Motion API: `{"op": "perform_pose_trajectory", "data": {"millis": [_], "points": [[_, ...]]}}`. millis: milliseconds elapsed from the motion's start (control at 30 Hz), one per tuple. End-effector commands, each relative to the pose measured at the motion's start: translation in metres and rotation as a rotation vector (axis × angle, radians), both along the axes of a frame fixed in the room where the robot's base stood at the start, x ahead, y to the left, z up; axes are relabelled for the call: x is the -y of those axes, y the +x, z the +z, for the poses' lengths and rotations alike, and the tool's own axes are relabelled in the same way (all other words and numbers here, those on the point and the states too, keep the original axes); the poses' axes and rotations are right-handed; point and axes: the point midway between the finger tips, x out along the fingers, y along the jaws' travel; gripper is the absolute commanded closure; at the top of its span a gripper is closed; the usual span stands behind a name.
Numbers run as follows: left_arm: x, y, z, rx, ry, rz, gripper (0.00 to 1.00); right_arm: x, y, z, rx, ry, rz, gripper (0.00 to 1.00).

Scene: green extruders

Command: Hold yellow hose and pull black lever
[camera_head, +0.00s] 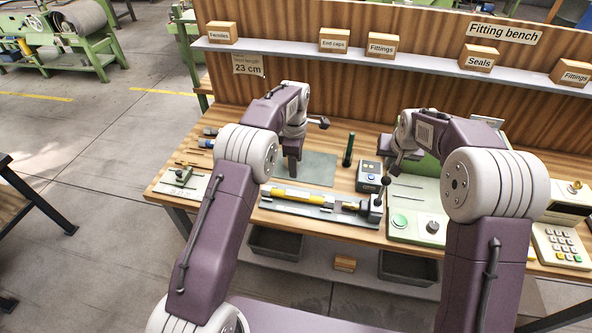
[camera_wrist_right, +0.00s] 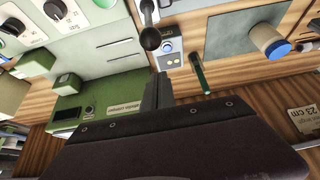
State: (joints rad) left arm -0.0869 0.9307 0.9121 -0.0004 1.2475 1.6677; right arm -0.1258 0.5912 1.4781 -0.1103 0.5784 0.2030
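The yellow hose (camera_head: 293,196) lies along a grey fixture (camera_head: 325,215) on the bench, with a brass-coloured piece (camera_head: 350,205) to its right. The black lever (camera_head: 384,184) stands upright at the fixture's right end with a round knob on top. Its knob (camera_wrist_right: 150,39) also shows in the right wrist view, ahead of my fingers. My right gripper (camera_head: 394,167) is just above and beside the knob, apart from it; its fingers (camera_wrist_right: 160,92) look closed together and empty. My left gripper (camera_head: 292,167) points down above and behind the hose, apart from it; its finger opening is not clear.
A green rod (camera_head: 348,150) and a small grey-blue device (camera_head: 369,177) stand behind the lever. A pale green control panel (camera_head: 410,228) is to the right. A grey-green mat (camera_head: 318,170) lies behind the hose. A shelf (camera_head: 350,57) with boxes is at the back.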

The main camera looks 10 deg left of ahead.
Motion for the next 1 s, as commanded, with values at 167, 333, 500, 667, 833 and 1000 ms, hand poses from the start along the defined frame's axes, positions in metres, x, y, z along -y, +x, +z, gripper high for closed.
{"op": "perform_pose_trajectory", "data": {"millis": [167, 333, 500, 667, 833, 1000], "points": [[0.003, -0.009, -0.026, -0.052, 0.005, -0.008, 0.48, 0.0, 0.0, 0.0, 0.0, 0.0, 0.0, 1.0], [0.003, -0.009, -0.032, -0.054, 0.005, -0.01, 0.48, 0.0, 0.0, 0.0, 0.0, 0.0, 0.0, 1.0], [0.003, -0.01, -0.063, -0.057, 0.005, -0.01, 0.48, 0.0, 0.0, 0.0, 0.0, 0.0, 0.0, 1.0], [0.003, -0.01, -0.101, -0.056, 0.005, -0.01, 0.48, 0.0, 0.0, 0.0, 0.0, 0.0, 0.0, 1.0], [0.003, -0.009, -0.131, -0.053, 0.005, -0.01, 0.48, 0.0, 0.0, 0.0, 0.0, 0.0, 0.0, 1.0], [0.003, -0.009, -0.144, -0.051, 0.005, -0.01, 0.48, 0.0, 0.0, 0.0, 0.0, 0.0, 0.0, 1.0]]}}
